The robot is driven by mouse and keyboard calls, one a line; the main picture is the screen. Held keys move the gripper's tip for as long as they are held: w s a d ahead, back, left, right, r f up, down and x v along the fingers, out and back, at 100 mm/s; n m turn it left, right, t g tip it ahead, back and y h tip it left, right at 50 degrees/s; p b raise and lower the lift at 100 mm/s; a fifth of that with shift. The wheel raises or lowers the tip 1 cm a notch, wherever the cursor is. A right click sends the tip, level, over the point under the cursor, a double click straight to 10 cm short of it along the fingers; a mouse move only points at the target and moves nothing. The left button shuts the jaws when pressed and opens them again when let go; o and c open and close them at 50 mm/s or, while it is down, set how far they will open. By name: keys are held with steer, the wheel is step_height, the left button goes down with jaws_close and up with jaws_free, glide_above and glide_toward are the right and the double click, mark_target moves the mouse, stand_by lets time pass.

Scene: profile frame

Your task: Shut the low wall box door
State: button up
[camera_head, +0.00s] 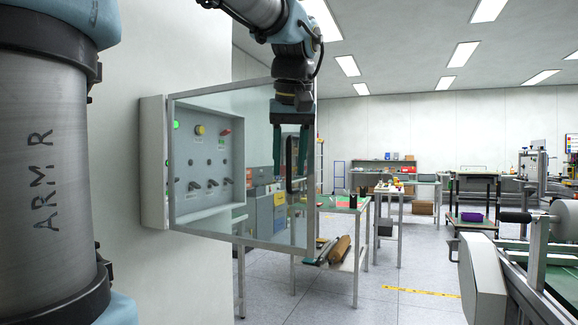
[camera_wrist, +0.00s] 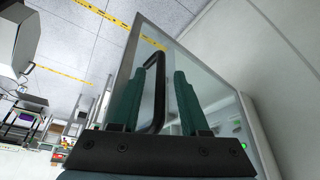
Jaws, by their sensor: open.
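The low wall box (camera_head: 152,165) hangs on the wall at left in the head view. Its clear framed door (camera_head: 240,238) stands swung out from the box, its free edge to the right. Inside are switches, a yellow knob and a green light. A dark upright handle (camera_head: 290,165) sits near the door's free edge. My gripper (camera_head: 289,176) points down at the handle with its teal fingers open. In the wrist view, the black handle (camera_wrist: 160,85) shows between the two open fingers (camera_wrist: 160,45). Whether either finger touches it I cannot tell.
A small table (camera_head: 345,262) with rolled items on its lower shelf stands behind the door. A conveyor-like machine (camera_head: 485,280) is at the right. Open floor (camera_head: 400,300) lies between them, with yellow tape marks. The wall (camera_head: 130,60) is close at left.

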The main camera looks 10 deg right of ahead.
steer(key=shift+w+f, duration=0.15)
steer(key=shift+f, duration=0.15)
steer(key=shift+c, duration=0.4)
jaws_close()
stand_by(0.9)
